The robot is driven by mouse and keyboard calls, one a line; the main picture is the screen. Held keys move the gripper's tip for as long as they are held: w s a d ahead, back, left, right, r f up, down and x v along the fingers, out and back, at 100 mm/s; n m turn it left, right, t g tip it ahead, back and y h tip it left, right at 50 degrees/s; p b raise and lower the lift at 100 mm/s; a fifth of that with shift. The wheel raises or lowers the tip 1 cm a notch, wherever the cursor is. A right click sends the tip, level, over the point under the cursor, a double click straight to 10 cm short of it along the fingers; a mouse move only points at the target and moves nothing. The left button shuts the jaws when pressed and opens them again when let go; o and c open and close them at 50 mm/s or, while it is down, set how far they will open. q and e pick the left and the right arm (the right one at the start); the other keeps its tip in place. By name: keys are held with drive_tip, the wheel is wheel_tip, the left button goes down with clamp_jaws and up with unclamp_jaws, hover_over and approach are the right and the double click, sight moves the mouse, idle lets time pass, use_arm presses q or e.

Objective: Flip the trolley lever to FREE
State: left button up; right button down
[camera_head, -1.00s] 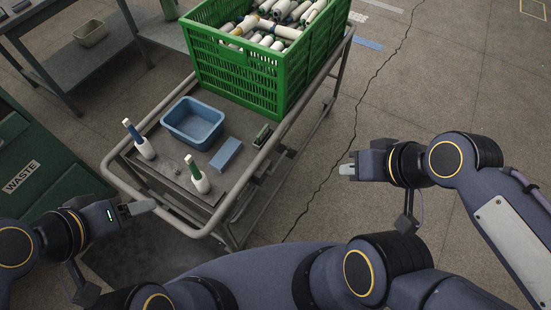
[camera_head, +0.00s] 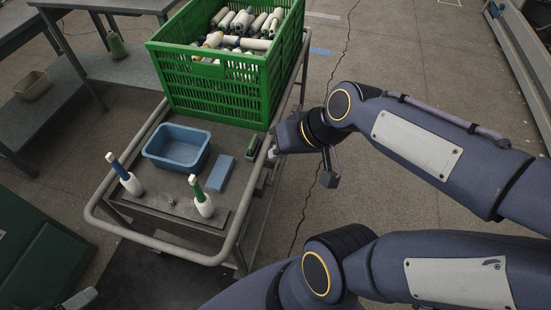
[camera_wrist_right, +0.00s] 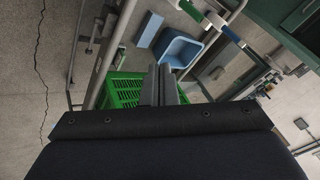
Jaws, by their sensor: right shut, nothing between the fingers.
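The trolley (camera_head: 231,238) has a grey tubular rail around a deck. My right gripper (camera_head: 273,155) is shut and empty at the trolley's right rail, near a small green and black item (camera_head: 253,146) on the deck edge. I cannot tell whether it touches the rail. In the right wrist view its closed fingers (camera_wrist_right: 164,84) point toward the trolley. Dark metal fittings (camera_wrist_right: 108,24) show beside the rail there; I cannot make out which is the lever or its setting. What seems a tip of my left gripper (camera_head: 80,300) shows at the bottom left edge.
A workbench (camera_head: 125,70) is at the upper left. Floor right of the trolley is clear.

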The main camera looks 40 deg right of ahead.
sight(276, 168)
drive_tip(key=w+d+f+m+h+b, duration=0.1)
drive_tip(key=w+d+f+b, duration=0.3)
drive_tip(key=f, duration=0.4)
drive_tip(key=w+d+f+m+h+b, duration=0.1)
drive_tip(key=w+d+f+m+b, duration=0.1)
drive_tip(key=w+d+f+b, duration=0.2)
drive_tip(key=w+d+f+m+b, duration=0.2)
drive_tip(key=w+d+f+b, duration=0.2)
drive_tip(key=d+f+b, duration=0.4)
wheel_tip(276, 168, down, 5)
drive_tip(key=shift+w+d+f+m+t+h, duration=0.1)
drive_tip(key=shift+w+d+m+t+h, duration=0.25)
drive_tip(key=shift+d, duration=0.8)
drive_tip(key=b+x, duration=0.3)
drive_tip(key=x, duration=1.1)
drive_tip(key=shift+b, duration=0.35)
drive_tip(key=shift+f, duration=0.1)
